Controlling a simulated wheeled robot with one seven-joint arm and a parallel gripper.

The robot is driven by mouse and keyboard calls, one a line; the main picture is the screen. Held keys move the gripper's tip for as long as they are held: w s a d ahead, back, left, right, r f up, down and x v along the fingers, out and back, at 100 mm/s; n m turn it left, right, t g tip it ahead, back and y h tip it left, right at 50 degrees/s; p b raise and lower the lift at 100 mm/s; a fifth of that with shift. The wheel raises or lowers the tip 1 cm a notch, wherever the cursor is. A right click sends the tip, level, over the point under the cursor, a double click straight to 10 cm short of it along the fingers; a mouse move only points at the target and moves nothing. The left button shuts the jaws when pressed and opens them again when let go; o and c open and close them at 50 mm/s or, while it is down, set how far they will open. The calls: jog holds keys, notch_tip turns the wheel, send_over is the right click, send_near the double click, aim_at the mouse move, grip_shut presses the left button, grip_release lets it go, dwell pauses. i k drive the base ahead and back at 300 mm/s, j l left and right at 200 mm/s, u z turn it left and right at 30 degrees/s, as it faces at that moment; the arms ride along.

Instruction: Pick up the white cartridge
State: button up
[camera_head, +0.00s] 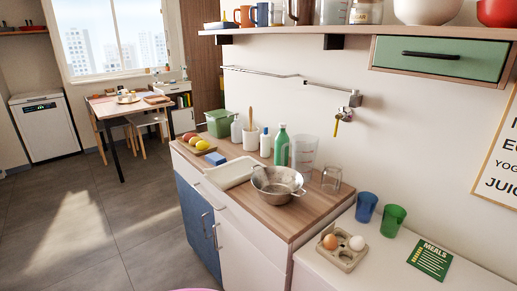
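I cannot make out a thing that is surely the white cartridge. Small white upright containers stand along the back of the wooden counter (318,207): a white bottle with a bluish top (265,145), a white holder with a wooden handle in it (250,138), and a pale bottle (237,131) at their left. A green bottle (281,148) stands right of the white bottle. My gripper is not in view.
A metal colander (277,182), white basin (229,173), clear jug (303,155) and glass (331,180) crowd the counter. Blue (366,207) and green (392,219) cups and an egg carton (343,258) stand on the lower white surface. The floor (100,225) at left is clear.

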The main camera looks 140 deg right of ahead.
aim_at(266, 138)
jog(key=k+z, duration=0.1)
jog(key=z, duration=4.9)
jog(key=i+j+z, duration=0.1)
jog(key=j, duration=0.35)
jog(key=i+j+z, duration=0.1)
jog(key=j, duration=0.3)
jog(key=i+j+z, duration=0.15)
jog(key=j, duration=0.35)
jog(key=i+j+z, duration=0.1)
jog(key=j, duration=0.35)
jog(key=i+j+z, duration=0.1)
jog(key=j, duration=0.35)
jog(key=i+j+z, duration=0.2)
jog(key=j, duration=0.55)
jog(key=i+j+z, duration=0.15)
jog(key=j, duration=0.6)
jog(key=j+z, duration=0.2)
jog(key=j, duration=0.55)
jog(key=i, duration=0.3)
